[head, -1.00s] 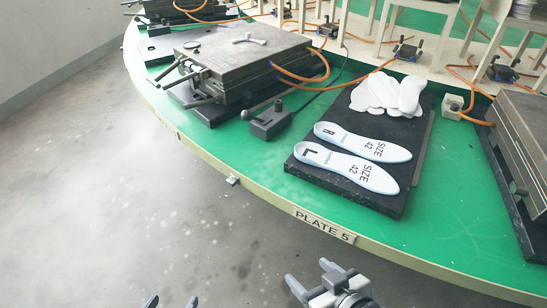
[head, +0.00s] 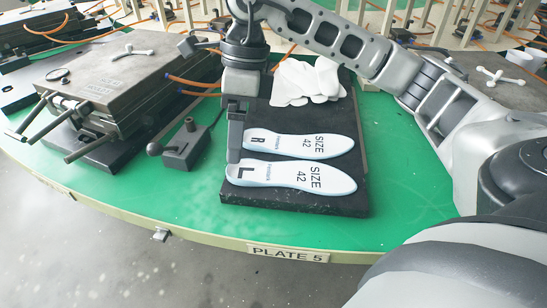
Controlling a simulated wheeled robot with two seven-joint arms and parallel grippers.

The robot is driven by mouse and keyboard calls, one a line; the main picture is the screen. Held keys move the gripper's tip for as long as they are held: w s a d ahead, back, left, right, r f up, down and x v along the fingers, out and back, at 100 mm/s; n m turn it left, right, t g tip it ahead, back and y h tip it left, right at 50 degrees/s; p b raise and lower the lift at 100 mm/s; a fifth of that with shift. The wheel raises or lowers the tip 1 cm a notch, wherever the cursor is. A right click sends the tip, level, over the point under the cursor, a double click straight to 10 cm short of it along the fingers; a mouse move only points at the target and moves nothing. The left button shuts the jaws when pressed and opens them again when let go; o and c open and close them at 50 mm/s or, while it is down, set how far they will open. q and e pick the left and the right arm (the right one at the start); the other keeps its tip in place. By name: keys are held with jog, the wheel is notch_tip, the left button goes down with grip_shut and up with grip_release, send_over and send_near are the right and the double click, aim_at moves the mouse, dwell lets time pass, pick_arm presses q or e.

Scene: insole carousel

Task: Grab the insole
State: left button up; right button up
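Two white insoles marked SIZE 42 lie side by side on a black board (head: 295,202). The R insole (head: 290,146) is the farther one and the L insole (head: 280,177) the nearer one, both with heels to the left. My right gripper (head: 236,145) points down at the left edge of the board. Its fingertips are beside the heel of the R insole and just behind the heel of the L insole. The fingers overlap in this view, so their opening and any contact are unclear. My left gripper is out of view.
White gloves (head: 306,82) lie at the back of the board. A heavy metal mould (head: 120,75) with protruding handles and a small dark block with a lever (head: 185,150) stand to the left. The green table (head: 130,190) is clear in front, near the PLATE 5 label (head: 288,253).

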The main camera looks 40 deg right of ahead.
jog(key=w+d+r+m+h, duration=0.1)
jog(key=w+d+r+h, duration=0.15)
jog(key=d, duration=0.35)
jog(key=b, duration=0.4)
send_over(266, 173)
jog(key=shift+t, duration=0.4)
jog(key=f, duration=1)
jog(key=shift+w+d, duration=0.1)
jog(key=shift+w, duration=0.3)
jog(key=shift+f, duration=0.35)
jog(key=f, duration=0.4)
jog(key=shift+s+f, duration=0.25)
jog(key=shift+s, duration=0.1)
jog(key=shift+f, duration=0.2)
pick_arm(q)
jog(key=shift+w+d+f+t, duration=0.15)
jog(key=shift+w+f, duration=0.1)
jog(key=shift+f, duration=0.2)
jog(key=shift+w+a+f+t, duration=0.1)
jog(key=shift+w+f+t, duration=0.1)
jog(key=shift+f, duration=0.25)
pick_arm(e)
jog(key=c, duration=1.1)
